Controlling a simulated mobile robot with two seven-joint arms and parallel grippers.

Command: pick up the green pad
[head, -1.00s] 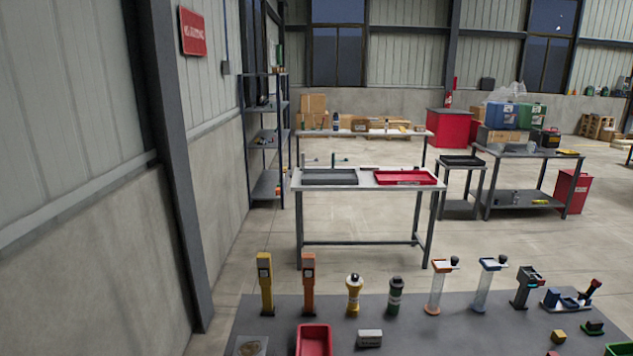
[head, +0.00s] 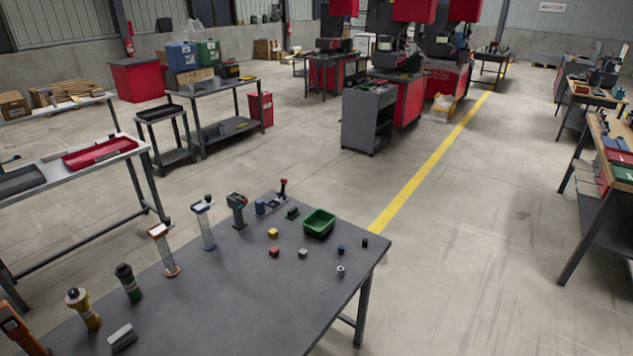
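A small dark block with a green part (head: 292,213) lies on the grey table, just left of a green tray (head: 319,223). It may be the green pad, but it is too small to tell for sure. Neither of my grippers is in the head view.
On the same table (head: 235,300) stand a row of upright tools, such as a yellow one (head: 83,309) and a blue-topped one (head: 203,222). Small cubes, one yellow (head: 272,233) and one red (head: 274,252), lie near the tray. Open floor with a yellow line (head: 430,165) lies beyond the table's right edge.

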